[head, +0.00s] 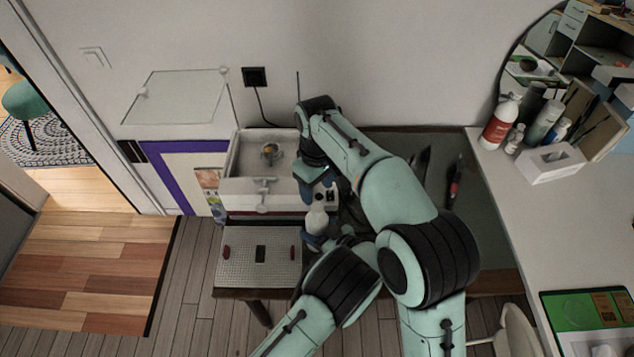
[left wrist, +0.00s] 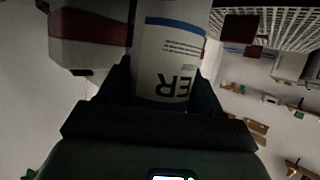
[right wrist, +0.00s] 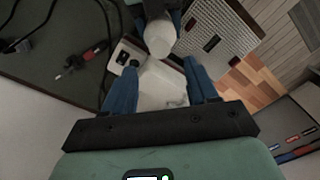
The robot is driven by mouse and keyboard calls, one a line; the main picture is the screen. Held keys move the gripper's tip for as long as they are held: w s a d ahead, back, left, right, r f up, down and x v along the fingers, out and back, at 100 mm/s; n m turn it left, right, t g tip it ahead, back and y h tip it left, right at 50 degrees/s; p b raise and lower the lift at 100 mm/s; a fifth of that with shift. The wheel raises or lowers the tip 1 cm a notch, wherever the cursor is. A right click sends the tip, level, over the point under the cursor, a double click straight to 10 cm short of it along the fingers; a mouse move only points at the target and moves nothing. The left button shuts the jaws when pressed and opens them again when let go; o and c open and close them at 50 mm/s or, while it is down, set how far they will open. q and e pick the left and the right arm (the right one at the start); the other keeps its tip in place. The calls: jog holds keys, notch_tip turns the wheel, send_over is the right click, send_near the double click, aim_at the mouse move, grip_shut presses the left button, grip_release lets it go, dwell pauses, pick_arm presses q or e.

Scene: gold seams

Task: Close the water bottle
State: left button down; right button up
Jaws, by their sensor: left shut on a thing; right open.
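The water bottle (head: 317,220) is white and stands roughly upright in my left gripper (head: 318,240), which is shut on its body. In the left wrist view the bottle (left wrist: 168,58) shows a blue-edged label with upside-down letters between the dark fingers. In the right wrist view its pale round top (right wrist: 160,37) faces the camera; I cannot tell whether a cap is on it. My right gripper (head: 318,184) is open, just beyond and above the bottle in the head view. Its blue fingers (right wrist: 154,72) are apart with nothing held between them. No separate cap can be made out.
A white basin unit (head: 240,190) stands left of the grippers, with a perforated metal plate (head: 258,270) in front. A white device with dark knobs (right wrist: 125,58) is close to my right fingers. A black-and-red tool (head: 455,182) lies on the dark tabletop. Bottles stand on the right counter.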

aim_at(317, 207)
notch_tip(317, 207, down, 7)
dwell(0.3)
grip_shut()
dwell(0.3)
jog(key=shift+o, duration=0.5)
grip_release()
jog(key=shift+r, duration=0.1)
notch_tip(317, 207, up, 12)
